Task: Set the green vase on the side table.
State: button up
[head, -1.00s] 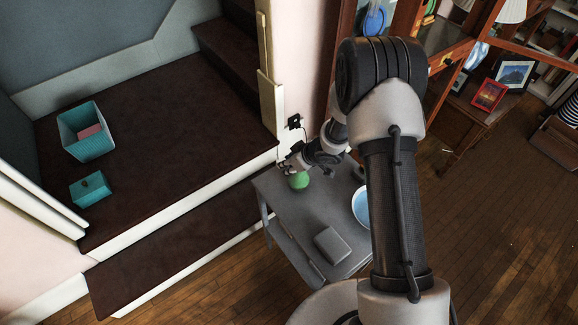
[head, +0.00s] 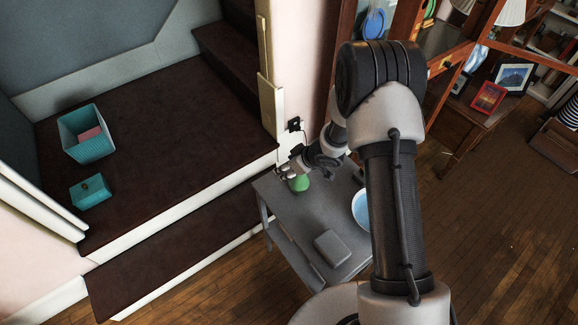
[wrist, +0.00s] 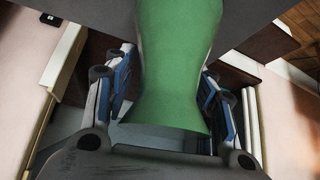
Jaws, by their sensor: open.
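The green vase (head: 299,184) is at the far left corner of the grey side table (head: 295,222), and appears to stand on it. My gripper (head: 289,171) is at the vase, partly covering its upper part in the head view. In the wrist view the vase (wrist: 178,65) fills the middle, with its flared end towards the camera. The fingers of my gripper (wrist: 166,90) are open, one on each side of the vase. A narrow gap shows on the left; contact on the right is unclear. The vase's far end is out of frame there.
A blue-lined bowl (head: 361,207) and a grey box (head: 332,246) are also on the table. Dark carpeted steps (head: 150,150) on the left hold a teal basket (head: 88,148) and a teal box (head: 90,191). A wall outlet (head: 294,124) is behind the table.

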jog(key=shift+r, duration=0.25)
jog(key=p+v, duration=0.5)
jog(key=v, duration=0.7)
jog(key=shift+d+f, duration=0.1)
jog(key=shift+w+d+r, duration=0.1)
jog(key=shift+w+r, duration=0.05)
jog(key=shift+r, duration=0.05)
jog(key=w+d+r+m+t+h, duration=0.2)
jog(key=d+r+h, duration=0.35)
jog(key=r, duration=0.75)
jog(key=s+d+r+m+h, duration=0.1)
jog(key=s+d+r+m, duration=0.15)
jog(key=r, duration=0.25)
jog(key=s+d+r+m, duration=0.1)
jog(key=s+d+r, duration=0.3)
jog(key=r, duration=0.1)
jog(key=s+a+r+m, duration=0.1)
jog(key=s+r, duration=0.1)
jog(key=s, duration=0.6)
jog(key=s+a+r+m+g+y, duration=0.1)
jog(key=s+a+r, duration=0.1)
jog(key=s, duration=0.5)
jog(key=s+a+r+m+g, duration=0.1)
jog(key=s+a+r, duration=0.1)
jog(key=s, duration=0.6)
jog(key=shift+s+r+m+y, duration=0.25)
jog(key=shift+s+m+y, duration=0.1)
jog(key=shift+s, duration=0.05)
